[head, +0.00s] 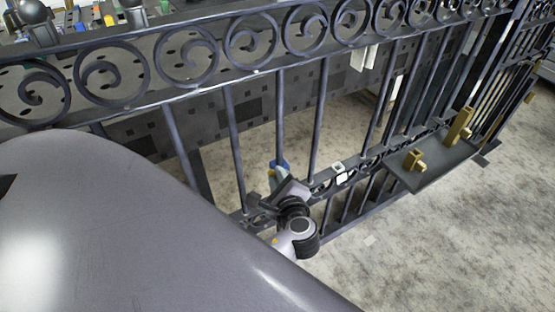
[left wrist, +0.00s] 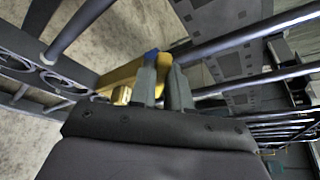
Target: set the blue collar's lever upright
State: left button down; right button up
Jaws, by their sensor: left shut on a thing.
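A small blue part, which I take to be the blue collar (head: 278,163), shows low on the gate beside an upright bar. It also shows in the left wrist view (left wrist: 151,56), at the tips of the fingers. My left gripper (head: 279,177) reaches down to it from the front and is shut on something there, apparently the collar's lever. The fingers (left wrist: 163,85) hide most of it, so its tilt cannot be told. A yellow piece (left wrist: 118,78) lies just behind and left of the fingers. My right gripper is not in view.
The dark iron gate has a top rail of scrolls (head: 184,57) and several upright bars (head: 234,140). A dark shelf (head: 440,165) with brass brackets (head: 460,127) juts out at the right. White pieces (head: 340,173) sit on the lower rail.

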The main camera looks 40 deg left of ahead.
pick_arm(q)
jog(key=shift+w+a+r, duration=0.15)
jog(key=shift+a+r, duration=0.1)
jog(key=c, duration=1.1)
grip_release()
jog(key=shift+f, duration=0.15)
jog(key=shift+d, duration=0.1)
